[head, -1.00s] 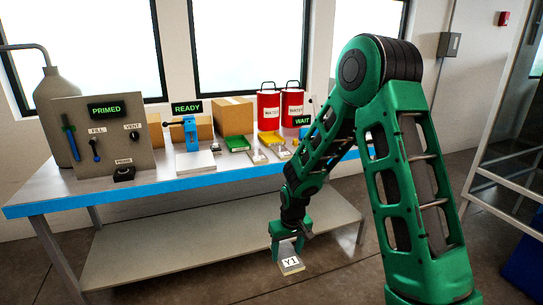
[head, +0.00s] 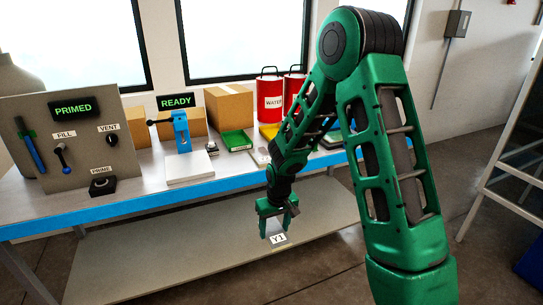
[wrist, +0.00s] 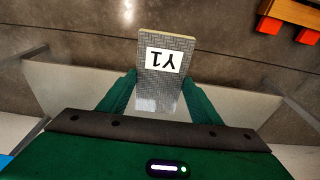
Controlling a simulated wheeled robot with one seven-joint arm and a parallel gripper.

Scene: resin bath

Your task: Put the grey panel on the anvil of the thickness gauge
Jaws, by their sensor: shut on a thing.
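The grey panel (wrist: 166,80) is a thin woven-looking plate with a white label reading Y1, upside down in the wrist view. My gripper (wrist: 160,103) is shut on it, one green finger against each side. In the head view my gripper (head: 275,229) hangs low in front of the bench, pointing down, with the panel (head: 278,240) below its fingers. A blue upright device with a black handle (head: 181,130), seemingly the thickness gauge, stands on the bench under a READY sign. A white slab (head: 190,168) lies before it; I cannot tell which part is the anvil.
The blue-edged bench (head: 150,192) has a lower shelf (head: 150,260). A grey control panel (head: 72,145) reading PRIMED stands left. A green tray (head: 236,140), cardboard boxes (head: 229,106) and red cans (head: 270,95) stand right of the gauge. A metal frame (head: 510,165) is far right.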

